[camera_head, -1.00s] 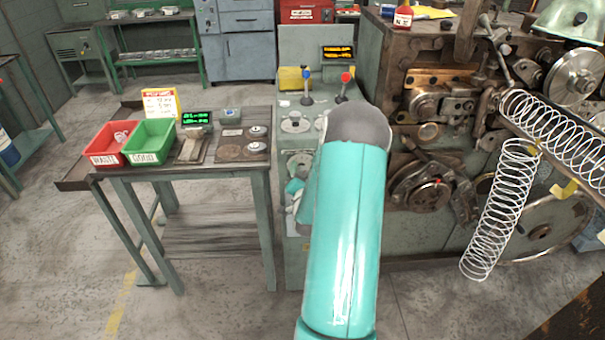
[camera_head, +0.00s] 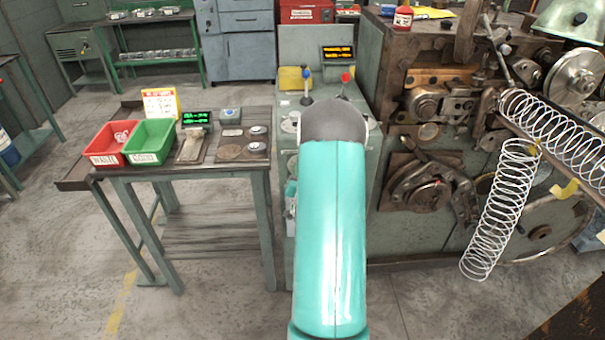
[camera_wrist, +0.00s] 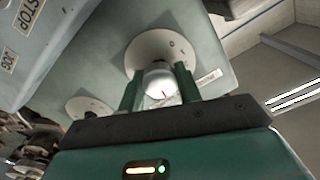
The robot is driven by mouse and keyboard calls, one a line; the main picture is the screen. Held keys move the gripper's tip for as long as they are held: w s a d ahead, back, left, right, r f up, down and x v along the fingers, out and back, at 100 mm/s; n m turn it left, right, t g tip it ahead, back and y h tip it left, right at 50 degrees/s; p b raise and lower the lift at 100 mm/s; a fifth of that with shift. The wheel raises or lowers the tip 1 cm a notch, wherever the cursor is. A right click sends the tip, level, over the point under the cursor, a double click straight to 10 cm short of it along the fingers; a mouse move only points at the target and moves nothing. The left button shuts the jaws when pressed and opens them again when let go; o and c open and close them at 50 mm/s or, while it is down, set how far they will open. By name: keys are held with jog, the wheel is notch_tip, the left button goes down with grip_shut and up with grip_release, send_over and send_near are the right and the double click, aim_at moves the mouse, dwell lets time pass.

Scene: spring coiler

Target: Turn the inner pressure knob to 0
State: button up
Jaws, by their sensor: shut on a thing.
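In the wrist view, my gripper (camera_wrist: 160,88) is shut on a white knob (camera_wrist: 159,77), with one green finger on each side of it. The knob has a short red mark and sits on a round pale dial plate (camera_wrist: 150,48) on a grey-green panel (camera_wrist: 108,52). A second pale round dial (camera_wrist: 84,105) lies farther left, partly hidden by my gripper. In the head view, my teal arm reaches to the machine's control cabinet (camera_head: 308,46) and hides the gripper and the held knob.
The cabinet carries blue (camera_head: 305,73) and red (camera_head: 346,77) levers and a lit display (camera_head: 338,53). The spring coiler (camera_head: 420,225) and large springs (camera_head: 500,205) stand right. A table with red (camera_head: 110,145) and green (camera_head: 150,143) bins stands left. Floor in front is open.

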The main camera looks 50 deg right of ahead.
jog(key=n, duration=1.3)
jog(key=shift+n, duration=0.4)
jog(key=n, duration=1.2)
jog(key=shift+n, duration=0.4)
jog(key=o, duration=1)
